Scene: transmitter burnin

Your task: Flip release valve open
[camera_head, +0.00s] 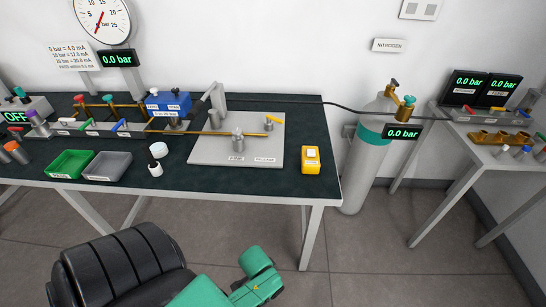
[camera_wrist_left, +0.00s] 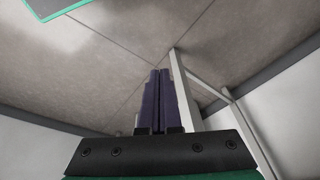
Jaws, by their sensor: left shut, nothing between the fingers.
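The release valve is most likely the small valve with a yellow lever (camera_head: 274,119) at the right end of the brass pipe on a grey base plate (camera_head: 208,152). A label reading "RELEASE" (camera_head: 264,160) lies on that plate's front edge. A round metal knob or post (camera_head: 238,140) stands left of the valve. My left gripper (camera_wrist_left: 158,72) is shut and empty in the left wrist view, with floor and a pale table leg beyond it. The valve does not show there. No gripper fingers show in the head view, and my right gripper is out of sight.
A yellow handheld device (camera_head: 311,160) lies at the dark table's right end. A green tray (camera_head: 70,164) and grey tray (camera_head: 108,166) sit left. A gas cylinder (camera_head: 369,155) stands between the tables. A manifold with coloured levers (camera_head: 90,128) runs along the left.

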